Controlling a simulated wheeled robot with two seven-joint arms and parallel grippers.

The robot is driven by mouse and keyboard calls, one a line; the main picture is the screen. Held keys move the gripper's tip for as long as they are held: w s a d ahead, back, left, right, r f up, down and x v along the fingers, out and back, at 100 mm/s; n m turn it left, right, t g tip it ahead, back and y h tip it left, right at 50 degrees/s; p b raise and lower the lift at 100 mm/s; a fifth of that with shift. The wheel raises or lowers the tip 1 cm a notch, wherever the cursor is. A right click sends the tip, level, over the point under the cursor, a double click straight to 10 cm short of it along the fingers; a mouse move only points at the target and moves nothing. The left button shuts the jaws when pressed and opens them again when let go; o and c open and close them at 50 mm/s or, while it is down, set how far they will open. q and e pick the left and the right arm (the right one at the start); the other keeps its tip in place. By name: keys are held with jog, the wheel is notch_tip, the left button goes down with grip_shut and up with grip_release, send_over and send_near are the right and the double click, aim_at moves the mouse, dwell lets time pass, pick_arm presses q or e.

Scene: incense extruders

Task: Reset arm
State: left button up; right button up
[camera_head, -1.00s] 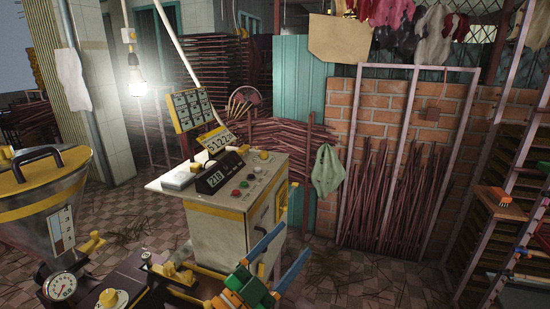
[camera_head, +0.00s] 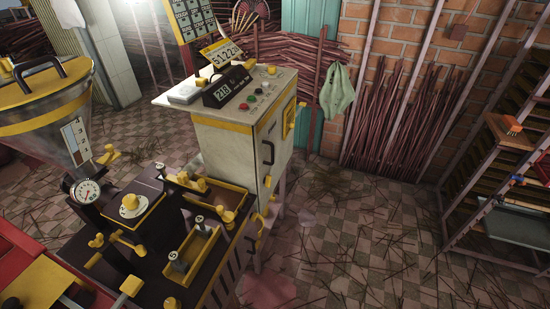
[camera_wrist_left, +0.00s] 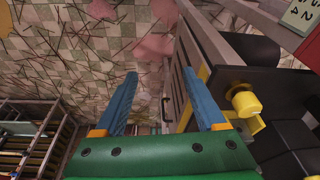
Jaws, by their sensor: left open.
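My left gripper (camera_wrist_left: 160,75) shows only in the left wrist view. Its two blue fingers are spread apart with nothing between them, in front of its green body. It is beside the extruder machine, whose dark side and yellow knob (camera_wrist_left: 246,102) lie to the right in that view. Neither gripper shows in the head view. There, the extruder machine stands at the left with a metal hopper (camera_head: 50,125), a round gauge (camera_head: 87,190) and a dark bed with yellow fittings. My right gripper is in neither view.
A control cabinet (camera_head: 235,150) with buttons and a display stands behind the extruder. Incense sticks (camera_head: 420,125) lean on the brick wall. A shelf rack (camera_head: 480,200) stands at the right. The tiled floor (camera_head: 370,240) between has scattered sticks and is otherwise open.

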pick_arm(q)
jog(key=s+a+f+g, duration=0.2)
jog(key=s+f, duration=1.2)
jog(key=f, duration=0.4)
jog(key=shift+s+a+f, duration=0.15)
jog(key=shift+s+f, duration=0.1)
jog(key=shift+s, duration=0.05)
